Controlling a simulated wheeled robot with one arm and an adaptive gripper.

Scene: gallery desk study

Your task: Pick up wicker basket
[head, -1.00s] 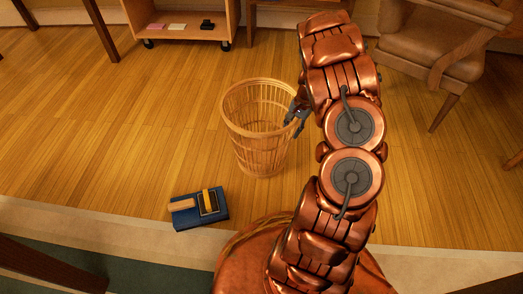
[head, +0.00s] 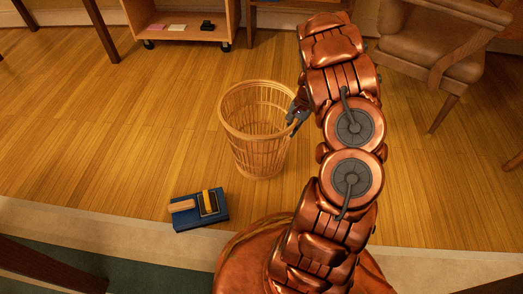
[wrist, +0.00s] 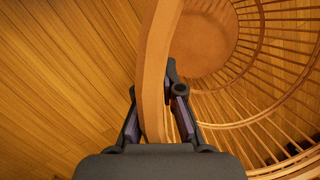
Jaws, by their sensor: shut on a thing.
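The wicker basket (head: 258,140) stands upright on the wooden floor in the head view, left of my arm. It is round, open-topped and made of light brown slats. My gripper (head: 297,119) is at the right side of its rim. In the wrist view, the basket's rim (wrist: 155,70) passes between the two fingers of my gripper (wrist: 158,112), which are shut on it. The inside of the basket, with its round bottom, shows to the right of the rim. My arm partly hides the gripper in the head view.
A blue box (head: 203,222) with small wooden items on it lies on the floor at the front left of the basket. A wheeled wooden cart (head: 185,34) stands at the back, and a brown leather chair (head: 440,55) at the back right. Floor left of the basket is clear.

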